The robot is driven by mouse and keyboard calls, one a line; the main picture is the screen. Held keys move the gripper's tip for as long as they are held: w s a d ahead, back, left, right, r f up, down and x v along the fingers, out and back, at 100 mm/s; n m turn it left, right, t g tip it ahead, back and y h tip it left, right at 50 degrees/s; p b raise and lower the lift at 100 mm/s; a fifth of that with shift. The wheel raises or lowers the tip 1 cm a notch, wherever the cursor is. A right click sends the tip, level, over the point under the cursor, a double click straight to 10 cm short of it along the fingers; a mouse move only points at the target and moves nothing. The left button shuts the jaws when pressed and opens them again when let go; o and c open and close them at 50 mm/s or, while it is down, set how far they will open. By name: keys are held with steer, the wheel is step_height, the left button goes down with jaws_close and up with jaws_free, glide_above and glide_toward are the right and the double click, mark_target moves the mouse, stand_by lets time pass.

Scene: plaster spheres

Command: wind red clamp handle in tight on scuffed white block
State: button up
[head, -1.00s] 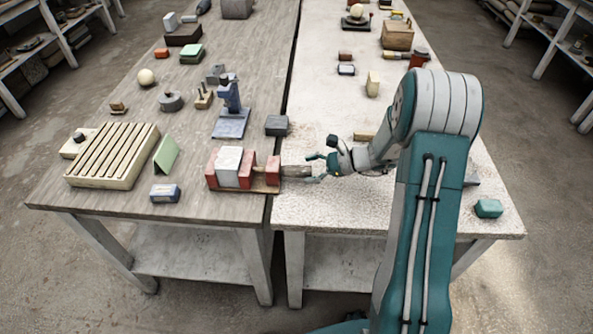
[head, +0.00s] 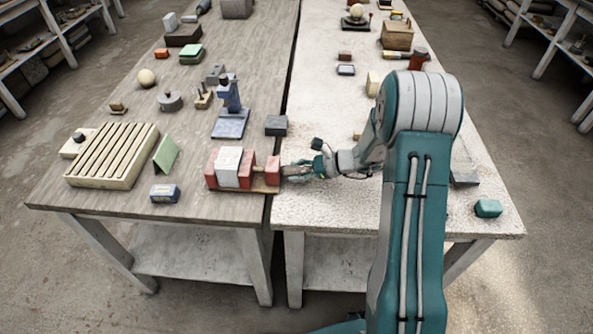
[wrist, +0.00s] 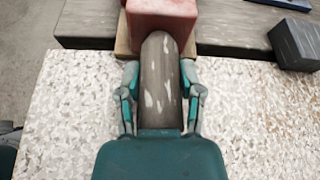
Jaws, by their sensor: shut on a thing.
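The clamp has red jaws (head: 213,165) on a wooden base and stands at the front right of the left table. The scuffed white block (head: 229,167) sits between its red parts; I cannot tell whether the right jaw touches it. The worn grey-brown handle (wrist: 160,85) points right over the white-speckled table; its paint is mostly bare. A red clamp block (wrist: 162,18) shows at its far end in the wrist view. My gripper (head: 300,169) is shut on the handle, with one teal finger on each side of it.
A slatted wooden rack (head: 112,156), a green wedge (head: 166,154) and a blue-grey box (head: 165,193) are left of the clamp. A dark grey block (head: 276,125) sits behind it. The speckled table (head: 320,210) is clear in front of my gripper.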

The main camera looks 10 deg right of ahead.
steer(key=shift+n+t, duration=1)
steer(key=shift+n, duration=0.4)
steer(key=o, duration=1.2)
steer(key=shift+a, duration=0.1)
steer(key=shift+c, duration=0.2)
steer(key=v, duration=1.2)
